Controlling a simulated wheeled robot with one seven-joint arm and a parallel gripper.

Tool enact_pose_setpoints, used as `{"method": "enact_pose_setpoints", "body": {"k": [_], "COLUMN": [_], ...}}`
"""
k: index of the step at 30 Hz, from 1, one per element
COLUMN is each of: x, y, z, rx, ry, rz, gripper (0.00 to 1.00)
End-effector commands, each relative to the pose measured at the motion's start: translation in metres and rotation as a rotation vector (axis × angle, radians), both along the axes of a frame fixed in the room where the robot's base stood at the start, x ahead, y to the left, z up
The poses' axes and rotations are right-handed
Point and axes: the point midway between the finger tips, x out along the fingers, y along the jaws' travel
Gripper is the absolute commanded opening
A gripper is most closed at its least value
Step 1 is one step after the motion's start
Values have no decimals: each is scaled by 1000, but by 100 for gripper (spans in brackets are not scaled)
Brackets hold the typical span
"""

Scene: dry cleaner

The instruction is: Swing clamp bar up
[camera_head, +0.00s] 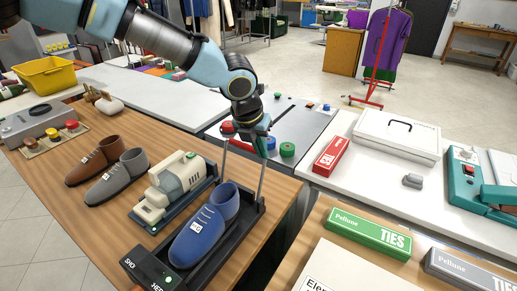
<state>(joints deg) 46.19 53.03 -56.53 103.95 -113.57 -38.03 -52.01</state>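A black shoe stand (165,265) on the wooden counter holds a blue shoe (205,230) with a small white tag. The clamp bar (263,180) shows as thin metal side rods that rise steeply from both sides of the stand, near the shoe's heel. Their upper ends reach up to my gripper (263,148), which hangs from above at the far right end of the stand. The gripper is at or very close to the top of the bar; contact cannot be made out. Its fingers are small and overlapping, so their opening is unclear.
A cream-and-teal machine (180,185), a grey shoe (117,180) and a brown shoe (93,162) stand left of the stand. Red and green knobs (288,149) are on the grey surface behind. A red box (331,157) and white case (397,136) lie right.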

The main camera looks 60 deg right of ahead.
Motion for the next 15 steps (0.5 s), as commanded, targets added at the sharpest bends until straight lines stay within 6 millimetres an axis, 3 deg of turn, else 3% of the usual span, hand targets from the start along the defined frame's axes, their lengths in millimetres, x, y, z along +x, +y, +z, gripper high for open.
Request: {"method": "enact_pose_setpoints", "body": {"k": [1,5,15], "x": [5,6,9], "y": [-16,-13,21], "z": [0,7,70], "rx": [-43,-44,-37], "ry": [6,5,-2], "rz": [-1,0,0], "gripper": [0,0,0]}}
